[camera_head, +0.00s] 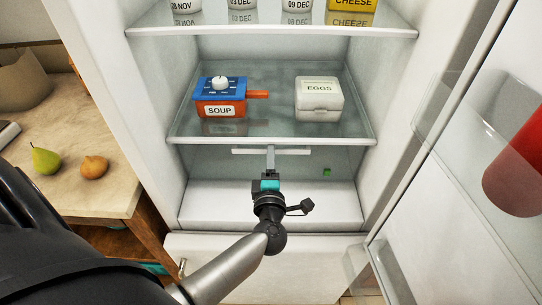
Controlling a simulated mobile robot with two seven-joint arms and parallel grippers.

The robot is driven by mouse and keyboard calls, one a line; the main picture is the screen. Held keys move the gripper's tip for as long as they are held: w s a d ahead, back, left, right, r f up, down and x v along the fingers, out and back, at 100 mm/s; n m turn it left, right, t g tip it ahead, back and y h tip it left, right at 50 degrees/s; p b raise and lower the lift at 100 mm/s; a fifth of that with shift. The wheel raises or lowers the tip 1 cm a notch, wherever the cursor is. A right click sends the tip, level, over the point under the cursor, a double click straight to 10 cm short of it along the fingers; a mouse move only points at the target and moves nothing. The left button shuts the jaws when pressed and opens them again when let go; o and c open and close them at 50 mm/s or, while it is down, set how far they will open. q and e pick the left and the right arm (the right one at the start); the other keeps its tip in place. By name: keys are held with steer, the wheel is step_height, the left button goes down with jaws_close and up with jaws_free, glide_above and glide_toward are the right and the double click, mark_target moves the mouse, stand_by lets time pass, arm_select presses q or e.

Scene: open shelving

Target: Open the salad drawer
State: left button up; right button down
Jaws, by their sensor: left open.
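A long white bar-shaped handle (290,151) runs across just below the front edge of the glass shelf, at the top of the lower fridge compartment. It appears to belong to the salad drawer, whose front is clear or hard to make out. My left gripper (270,161) reaches up to the middle of this handle, with its fingers seen nearly edge-on. It is open; whether the fingers touch or straddle the handle is not clear. A small green item (327,172) shows in the lower compartment, to the right. My right gripper is not in view.
The glass shelf (285,131) above holds a soup container (220,111) and an egg box (319,100). The fridge door (455,210) stands open at right, with a red item (520,165) on it. At left, a counter (60,190) carries a pear (45,161) and a round fruit (94,167).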

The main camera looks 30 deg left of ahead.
arm_select(q)
steer(key=shift+w+a, duration=0.15)
steer(key=shift+w, duration=0.1)
jaws_close()
stand_by(0.3)
stand_by(0.9)
